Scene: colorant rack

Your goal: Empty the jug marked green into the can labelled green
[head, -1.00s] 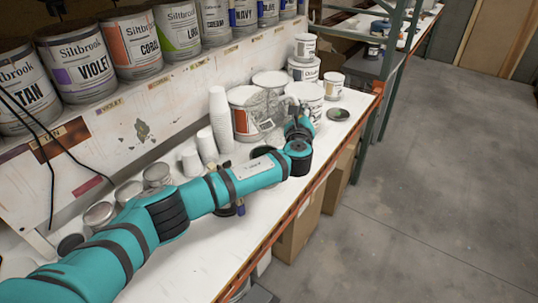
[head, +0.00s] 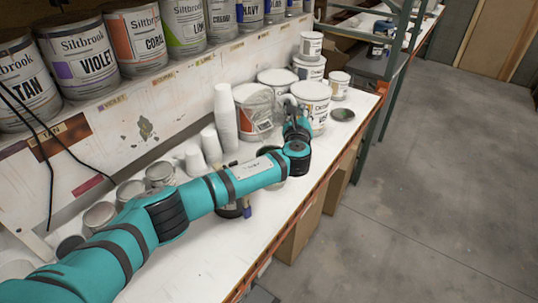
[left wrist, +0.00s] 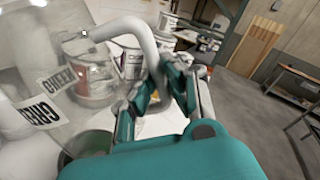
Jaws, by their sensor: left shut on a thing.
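The clear jug (head: 248,112) is in my left gripper (head: 292,108), above the back of the white bench. In the left wrist view its pale curved handle (left wrist: 150,45) runs between the fingers of the left gripper (left wrist: 160,80), which is shut on it. The jug's see-through wall (left wrist: 40,60) fills the left side there, with a GREEN label (left wrist: 60,80). A second, similar label (left wrist: 35,118) sits lower; I cannot tell what it is on. A dark green round rim (left wrist: 88,145) shows at bottom left. How much the jug holds is unclear. My right gripper is out of view.
Labelled paint cans such as VIOLET (head: 85,62) line the shelf above. White cup stacks (head: 226,115) stand left of the jug. White cans (head: 310,95) crowd the bench right of it. A dark green disc (head: 342,114) lies near the bench's right edge.

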